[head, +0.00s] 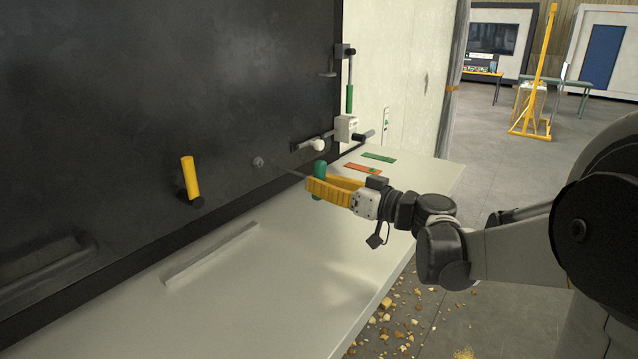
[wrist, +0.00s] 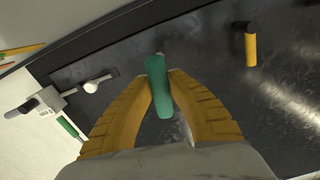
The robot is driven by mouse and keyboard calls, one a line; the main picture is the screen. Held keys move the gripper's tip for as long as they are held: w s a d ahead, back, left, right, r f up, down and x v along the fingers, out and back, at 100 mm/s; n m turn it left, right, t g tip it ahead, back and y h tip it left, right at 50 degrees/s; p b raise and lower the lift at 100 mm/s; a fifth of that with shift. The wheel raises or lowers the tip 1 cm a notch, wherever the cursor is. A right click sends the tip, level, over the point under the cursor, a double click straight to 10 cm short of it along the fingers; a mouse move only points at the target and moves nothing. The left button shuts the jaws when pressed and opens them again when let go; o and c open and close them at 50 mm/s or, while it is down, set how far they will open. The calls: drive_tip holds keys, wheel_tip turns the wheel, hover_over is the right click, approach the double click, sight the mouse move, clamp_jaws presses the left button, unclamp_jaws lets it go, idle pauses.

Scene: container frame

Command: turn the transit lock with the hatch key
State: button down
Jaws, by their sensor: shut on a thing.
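My gripper (head: 316,190) has its yellow fingers closed on the green handle of the hatch key (head: 319,170). The key's thin shaft points left toward a small round grey fitting (head: 258,161) on the dark panel, which looks like the transit lock. I cannot tell whether the shaft tip touches it. In the wrist view the green key handle (wrist: 158,100) stands between both fingers, slightly tilted. It hides most of the shaft and fitting there.
A yellow handle (head: 188,172) sticks out of the panel at left. A bar with a white knob (head: 318,145), a white box (head: 345,128) and a green-handled lever (head: 349,98) are at the panel's right end. The pale shelf (head: 300,270) below is mostly clear, with a raised strip (head: 212,252).

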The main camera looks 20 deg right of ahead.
sight(294, 172)
drive_tip(key=m, duration=0.3)
drive_tip(key=shift+w+a+m, duration=0.2)
drive_tip(key=shift+a+m, duration=0.05)
drive_tip(key=shift+m, duration=0.25)
drive_tip(key=shift+x, duration=2.4)
drive_tip(key=shift+f+b, duration=0.2)
drive_tip(key=shift+b, duration=0.1)
drive_tip(key=shift+x, duration=0.75)
drive_tip(key=shift+r, duration=0.1)
